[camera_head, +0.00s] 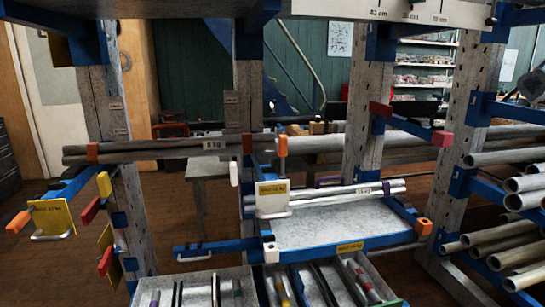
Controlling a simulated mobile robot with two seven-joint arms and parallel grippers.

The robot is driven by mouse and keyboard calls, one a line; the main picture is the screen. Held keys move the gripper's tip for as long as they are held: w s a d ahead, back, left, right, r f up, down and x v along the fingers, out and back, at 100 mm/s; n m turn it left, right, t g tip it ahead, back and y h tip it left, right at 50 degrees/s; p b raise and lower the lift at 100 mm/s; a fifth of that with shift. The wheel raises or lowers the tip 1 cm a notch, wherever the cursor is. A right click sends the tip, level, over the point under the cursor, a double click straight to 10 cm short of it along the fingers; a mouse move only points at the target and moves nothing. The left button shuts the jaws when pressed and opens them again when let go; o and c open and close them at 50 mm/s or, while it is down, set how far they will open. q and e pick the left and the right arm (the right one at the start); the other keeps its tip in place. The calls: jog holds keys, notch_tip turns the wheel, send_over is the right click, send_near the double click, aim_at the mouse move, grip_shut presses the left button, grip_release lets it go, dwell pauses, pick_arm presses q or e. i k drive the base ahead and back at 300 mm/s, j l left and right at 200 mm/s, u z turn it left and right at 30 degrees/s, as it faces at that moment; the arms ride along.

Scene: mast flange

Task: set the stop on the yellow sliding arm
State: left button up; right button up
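Neither of my grippers shows in the head view. At the left of the rack, a block with a yellow end (104,185) sits by the left upright, above a red-ended one (90,210). A blue arm (66,190) with an orange end cap (18,222) reaches out to the left. It carries a yellow plate (52,217) with a metal handle under it. I cannot tell which of these is the yellow sliding arm, and I cannot make out its stop with certainty.
A bundle of grey bars (150,150) rests across the rack. Light tubes (340,193) lie over a grey tray with a blue edge (355,245). Bins of rods (205,290) stand at the bottom. Several pipes (510,225) stick out at the right.

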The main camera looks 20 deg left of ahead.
aim_at(19, 220)
jog(key=i, duration=0.5)
jog(key=i+u, duration=0.15)
jog(key=u, duration=2.4)
